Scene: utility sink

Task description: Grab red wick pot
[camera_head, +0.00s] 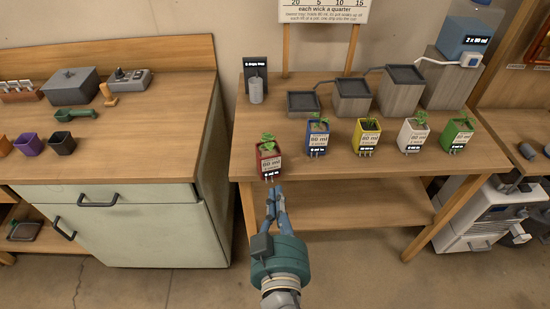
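My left gripper is not in view.
Blue (317,137), yellow (366,135), white (412,135) and green (457,134) pots stand in a row to the right. Stepped grey trays (352,88) stand behind. A cabinet counter (150,150) is at the left, with a narrow gap between. A lower shelf (350,208) lies under the table.

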